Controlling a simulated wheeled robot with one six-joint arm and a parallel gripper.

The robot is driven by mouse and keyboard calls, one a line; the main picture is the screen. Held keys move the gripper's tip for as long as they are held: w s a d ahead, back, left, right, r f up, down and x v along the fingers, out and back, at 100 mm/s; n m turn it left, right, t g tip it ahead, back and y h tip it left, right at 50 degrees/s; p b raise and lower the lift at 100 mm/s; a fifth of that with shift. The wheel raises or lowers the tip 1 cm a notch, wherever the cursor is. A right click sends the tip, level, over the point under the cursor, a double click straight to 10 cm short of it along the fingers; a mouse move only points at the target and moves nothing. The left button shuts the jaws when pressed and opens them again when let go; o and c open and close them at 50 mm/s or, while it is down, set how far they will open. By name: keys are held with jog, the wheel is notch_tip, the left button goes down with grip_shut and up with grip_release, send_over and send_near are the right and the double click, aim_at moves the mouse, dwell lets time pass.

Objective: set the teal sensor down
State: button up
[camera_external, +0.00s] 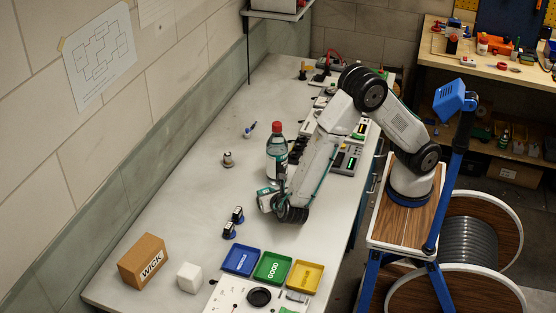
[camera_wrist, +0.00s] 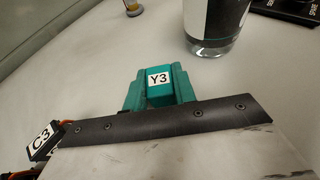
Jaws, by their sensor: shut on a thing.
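The teal sensor (camera_wrist: 162,99), a blocky piece with a white "Y3" label, is centred in the wrist view between teal jaw parts. My gripper (camera_wrist: 160,88) is shut on it. In the external view my gripper (camera_external: 267,199) is low over the bench, to the left of my wrist, with teal and white showing at its end. The pictures do not show clearly whether the sensor touches the bench. Part of it is hidden by my dark wrist edge.
A clear bottle with a red cap (camera_external: 277,153) stands close behind my gripper; its base shows in the wrist view (camera_wrist: 213,45). Blue (camera_external: 240,272), green (camera_external: 280,278) and yellow (camera_external: 304,289) trays lie in front. Bare bench (camera_external: 180,195) lies left.

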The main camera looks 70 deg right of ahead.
jog(key=shift+f, duration=0.25)
jog(key=shift+f, duration=0.1)
jog(key=o, duration=0.9)
jog(key=shift+o, duration=0.2)
jog(key=v, duration=1.2)
